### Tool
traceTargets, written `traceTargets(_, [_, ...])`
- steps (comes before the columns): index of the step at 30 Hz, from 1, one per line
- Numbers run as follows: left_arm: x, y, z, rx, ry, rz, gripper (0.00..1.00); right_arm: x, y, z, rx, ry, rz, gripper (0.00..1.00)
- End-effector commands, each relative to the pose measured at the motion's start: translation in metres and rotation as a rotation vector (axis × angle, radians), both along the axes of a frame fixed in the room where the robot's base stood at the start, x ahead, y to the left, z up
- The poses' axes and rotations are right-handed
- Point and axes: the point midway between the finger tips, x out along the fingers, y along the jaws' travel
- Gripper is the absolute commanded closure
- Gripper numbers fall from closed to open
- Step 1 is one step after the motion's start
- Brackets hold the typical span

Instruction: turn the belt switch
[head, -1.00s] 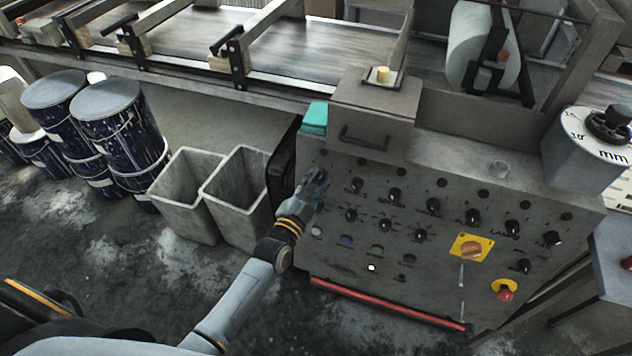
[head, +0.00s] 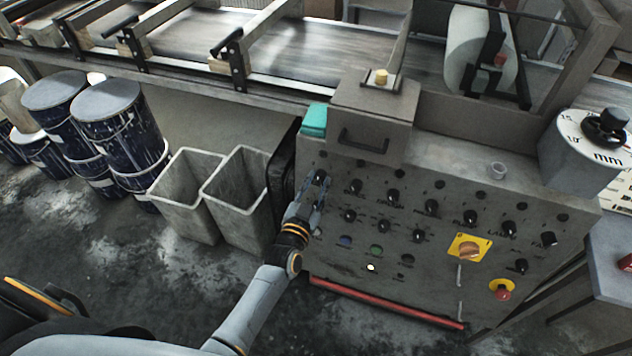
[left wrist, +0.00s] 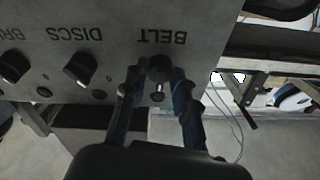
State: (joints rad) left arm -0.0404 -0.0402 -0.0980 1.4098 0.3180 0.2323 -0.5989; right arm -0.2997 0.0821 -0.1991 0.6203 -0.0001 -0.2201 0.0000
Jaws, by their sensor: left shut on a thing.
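The belt switch is a dark round knob (left wrist: 160,70) under the upside-down BELT label in the left wrist view. In the head view the knob (head: 320,174) is at the left end of the upper knob row on the grey control panel (head: 440,265). My left gripper (head: 321,182) is at the knob, and in the left wrist view its two fingers (left wrist: 158,80) stand on either side of it, shut on it. My right gripper is not in view.
The DISCS knob (left wrist: 80,69) is beside the belt switch in the left wrist view. Other knobs, a yellow-plated switch (head: 469,248) and a red button (head: 502,293) are farther right. Two grey bins (head: 238,190) stand left of the panel.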

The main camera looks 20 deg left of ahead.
Motion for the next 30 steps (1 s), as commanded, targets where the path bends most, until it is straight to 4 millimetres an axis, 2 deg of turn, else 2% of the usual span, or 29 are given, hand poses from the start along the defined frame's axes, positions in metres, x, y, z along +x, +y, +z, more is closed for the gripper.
traceTargets(6, [0.0, -0.002, 0.0, -0.201, 0.01, 0.036, 1.0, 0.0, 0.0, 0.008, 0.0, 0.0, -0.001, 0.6])
traceTargets(15, [0.0, -0.003, 0.001, -0.412, 0.017, 0.075, 1.0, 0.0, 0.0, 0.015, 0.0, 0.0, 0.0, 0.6])
traceTargets(30, [0.0, -0.003, 0.0, -0.544, 0.021, 0.098, 1.0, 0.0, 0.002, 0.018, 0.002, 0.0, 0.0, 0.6])
